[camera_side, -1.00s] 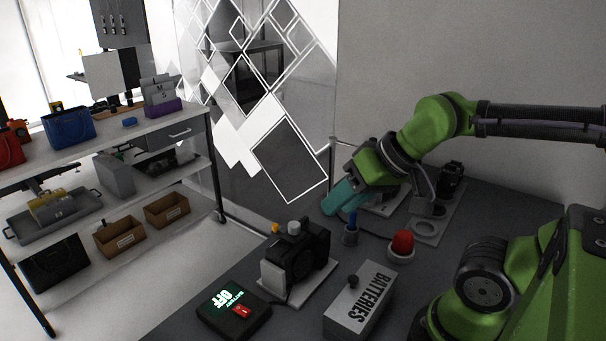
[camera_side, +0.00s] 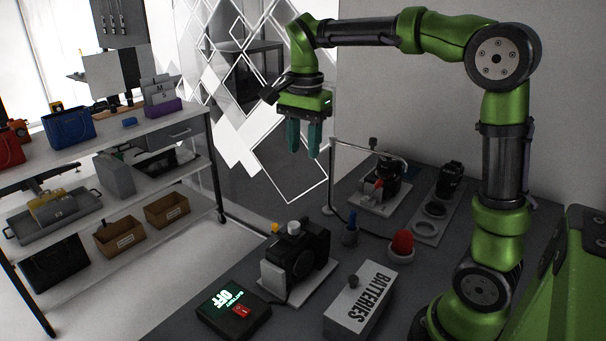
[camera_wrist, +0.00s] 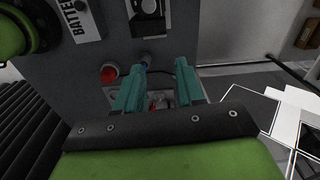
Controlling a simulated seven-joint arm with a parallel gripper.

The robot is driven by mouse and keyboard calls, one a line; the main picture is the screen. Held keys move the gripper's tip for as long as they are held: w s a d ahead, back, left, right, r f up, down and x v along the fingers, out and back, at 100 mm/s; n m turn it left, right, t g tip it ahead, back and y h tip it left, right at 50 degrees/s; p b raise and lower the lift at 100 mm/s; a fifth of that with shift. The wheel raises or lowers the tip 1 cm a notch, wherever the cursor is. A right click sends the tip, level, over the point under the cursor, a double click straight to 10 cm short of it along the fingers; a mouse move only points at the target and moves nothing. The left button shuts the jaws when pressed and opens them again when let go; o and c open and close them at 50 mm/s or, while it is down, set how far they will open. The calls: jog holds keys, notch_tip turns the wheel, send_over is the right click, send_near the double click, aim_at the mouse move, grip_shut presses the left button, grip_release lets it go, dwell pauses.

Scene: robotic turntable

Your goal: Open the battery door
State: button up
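A black camera (camera_side: 312,244) stands on a white base plate, with a pale grey block at its left side; I cannot tell which part is its battery door. A pale box marked BATTERIES (camera_side: 366,292), with a dark knob on top, sits in front of it; part of the box shows in the wrist view (camera_wrist: 84,22). My gripper (camera_side: 303,154) is high above the table, behind the camera, pointing down. Its teal fingers are apart and empty; they also show in the wrist view (camera_wrist: 160,90).
A red button (camera_side: 402,242), a blue-topped holder (camera_side: 350,234), a second device (camera_side: 382,190) and a plate with round recesses (camera_side: 432,222) lie to the right. A shelf unit (camera_side: 180,140) stands left.

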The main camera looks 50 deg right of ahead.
send_near(305, 217)
jog(key=shift+m, duration=0.4)
notch_tip(305, 217, down, 9)
jog(key=shift+r, duration=0.2)
grip_shut()
